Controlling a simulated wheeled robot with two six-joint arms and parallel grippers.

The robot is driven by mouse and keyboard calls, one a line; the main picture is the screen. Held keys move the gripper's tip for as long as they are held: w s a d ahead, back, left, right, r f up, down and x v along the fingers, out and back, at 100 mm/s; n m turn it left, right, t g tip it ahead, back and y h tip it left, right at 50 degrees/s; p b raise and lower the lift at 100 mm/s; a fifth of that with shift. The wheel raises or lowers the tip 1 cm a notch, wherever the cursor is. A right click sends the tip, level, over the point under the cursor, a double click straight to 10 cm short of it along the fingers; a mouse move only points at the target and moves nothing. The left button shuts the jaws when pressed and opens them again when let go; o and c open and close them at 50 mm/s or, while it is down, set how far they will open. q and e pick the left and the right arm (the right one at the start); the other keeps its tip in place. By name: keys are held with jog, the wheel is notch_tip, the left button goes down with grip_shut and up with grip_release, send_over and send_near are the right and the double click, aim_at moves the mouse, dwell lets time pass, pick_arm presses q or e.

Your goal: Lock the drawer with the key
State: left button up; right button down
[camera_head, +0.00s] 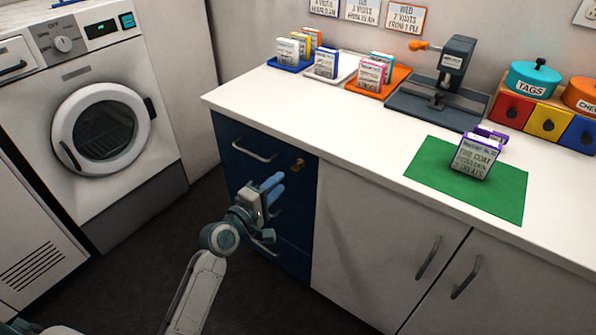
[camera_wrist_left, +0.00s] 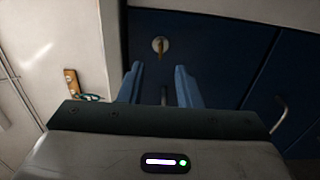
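The dark blue drawer unit (camera_head: 232,143) stands under the left end of the white counter, and its top drawer looks shut. A brass-coloured key or lock piece (camera_head: 298,164) shows at the top drawer's right side. In the left wrist view it (camera_wrist_left: 160,46) is upright on a round plate, ahead of the fingertips. My left gripper (camera_head: 273,188) is in front of the drawers, just below and left of the lock in the head view. Its two blue fingers (camera_wrist_left: 160,80) are apart, with the lock beyond the gap and not touched. My right gripper is out of view.
Drawer handles (camera_head: 254,150) stick out near the gripper. White cabinet doors (camera_head: 380,240) adjoin on the right, and a washing machine (camera_head: 100,120) stands left. A wooden piece with a teal cord (camera_wrist_left: 72,84) shows at left in the wrist view.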

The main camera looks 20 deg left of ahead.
aim_at(293, 171)
pick_arm(q)
jog(key=x, duration=0.7)
jog(key=shift+f, duration=0.15)
jog(key=shift+s, duration=0.1)
grip_shut()
